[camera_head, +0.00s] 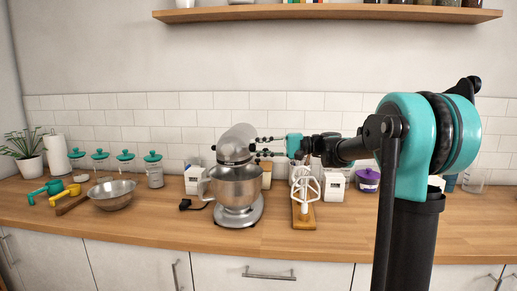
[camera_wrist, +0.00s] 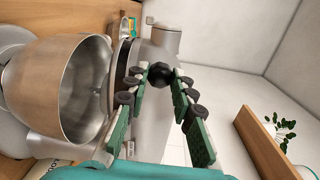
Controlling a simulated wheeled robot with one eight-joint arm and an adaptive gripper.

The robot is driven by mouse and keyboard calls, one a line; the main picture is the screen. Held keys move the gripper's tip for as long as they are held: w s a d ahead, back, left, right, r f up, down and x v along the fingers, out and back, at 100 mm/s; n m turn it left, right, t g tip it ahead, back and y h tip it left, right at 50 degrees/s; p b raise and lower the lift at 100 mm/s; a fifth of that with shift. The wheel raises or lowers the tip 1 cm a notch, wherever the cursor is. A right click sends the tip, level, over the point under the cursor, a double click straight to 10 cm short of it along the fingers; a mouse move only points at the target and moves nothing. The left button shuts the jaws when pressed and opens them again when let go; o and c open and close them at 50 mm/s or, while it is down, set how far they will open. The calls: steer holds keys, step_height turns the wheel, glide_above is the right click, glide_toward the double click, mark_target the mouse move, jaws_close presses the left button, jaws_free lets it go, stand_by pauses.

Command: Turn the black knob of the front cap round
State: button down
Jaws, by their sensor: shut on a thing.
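A silver stand mixer (camera_head: 231,146) stands on the wooden counter with its metal bowl (camera_head: 236,186) under the head. My gripper (camera_head: 253,147) reaches in from the right, its fingertips at the front end of the mixer head. In the wrist view, the black knob (camera_wrist: 160,75) sits between the tips of my two green-padded fingers, and my gripper (camera_wrist: 161,71) is shut on it. The mixer's silver body (camera_wrist: 155,113) shows behind the fingers. The bowl (camera_wrist: 87,92) is at the left there. The knob's turn angle cannot be told, and in the head view my fingers cover it.
A white beater on a wooden block (camera_head: 304,215) and a white carton (camera_head: 334,187) stand right of the mixer. A metal bowl (camera_head: 111,194), green-lidded jars and scoops are at the left. A wooden shelf (camera_head: 330,13) runs above. The front counter edge is mostly clear.

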steer(key=m, duration=0.8)
steer(key=shift+f+g, duration=0.1)
steer(key=shift+g, duration=0.3)
steer(key=shift+m, duration=0.4)
steer(key=c, duration=1.3)
jaws_free()
steer(key=d, duration=1.2)
steer(key=shift+w+r, duration=0.2)
